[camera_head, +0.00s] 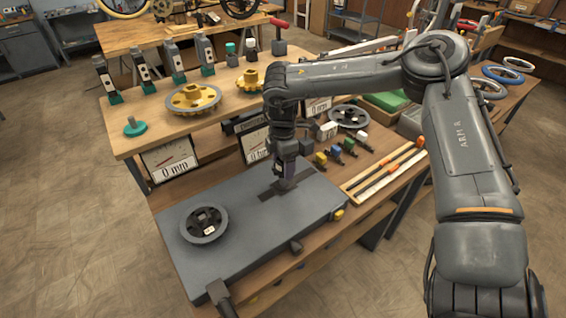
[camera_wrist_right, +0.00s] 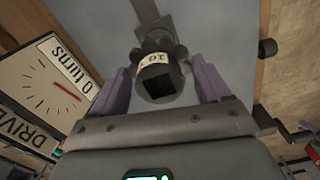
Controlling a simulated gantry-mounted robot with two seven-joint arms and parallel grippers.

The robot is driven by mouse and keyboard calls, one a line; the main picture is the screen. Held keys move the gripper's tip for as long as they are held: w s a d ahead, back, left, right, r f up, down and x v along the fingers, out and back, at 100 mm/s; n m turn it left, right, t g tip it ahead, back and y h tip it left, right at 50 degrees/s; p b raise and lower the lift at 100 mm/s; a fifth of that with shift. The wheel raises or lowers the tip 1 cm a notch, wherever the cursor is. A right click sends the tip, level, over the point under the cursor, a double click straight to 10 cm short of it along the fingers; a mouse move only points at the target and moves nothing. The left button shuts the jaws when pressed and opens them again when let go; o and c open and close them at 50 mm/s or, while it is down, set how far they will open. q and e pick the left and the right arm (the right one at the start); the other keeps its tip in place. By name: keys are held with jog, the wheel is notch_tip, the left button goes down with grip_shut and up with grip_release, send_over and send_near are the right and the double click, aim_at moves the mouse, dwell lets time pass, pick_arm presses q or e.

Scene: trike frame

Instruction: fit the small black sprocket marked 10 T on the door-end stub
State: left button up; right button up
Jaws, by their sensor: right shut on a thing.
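The small black sprocket (camera_wrist_right: 158,78) shows in the right wrist view, with a square hole and a pale label reading 10 T upside down. It sits between the two purple fingers of my right gripper (camera_wrist_right: 158,88), which is shut on it. In the head view my right gripper (camera_head: 286,180) points down over the right half of a grey slab, and the sprocket is hidden there. A grey bar (camera_wrist_right: 145,10) shows just beyond the sprocket in the wrist view; I cannot tell whether they touch, or whether it is the door-end stub. My left gripper is not in view.
The grey slab (camera_head: 255,240) carries a dark round wheel (camera_head: 204,238) at its left. Dial panels (camera_head: 170,158) stand behind it. Yellow sprockets (camera_head: 190,98) and several upright stands sit on the rear shelf. Small coloured parts (camera_head: 335,155) and long strips (camera_head: 385,175) lie to the right.

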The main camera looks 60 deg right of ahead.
jog(key=shift+f, duration=0.15)
jog(key=shift+f+b, duration=0.9)
jog(key=shift+f, duration=0.05)
jog(key=shift+f+b, duration=0.6)
jog(key=shift+f, duration=0.25)
jog(key=shift+f+b, duration=0.5)
jog(key=shift+f, duration=0.05)
jog(key=o, duration=1.1)
jog(key=shift+r, duration=0.1)
notch_tip(320, 180, up, 9)
jog(key=p, duration=0.2)
jog(key=shift+r+p, duration=0.2)
jog(key=shift+p, duration=0.1)
jog(key=shift+r, duration=0.6)
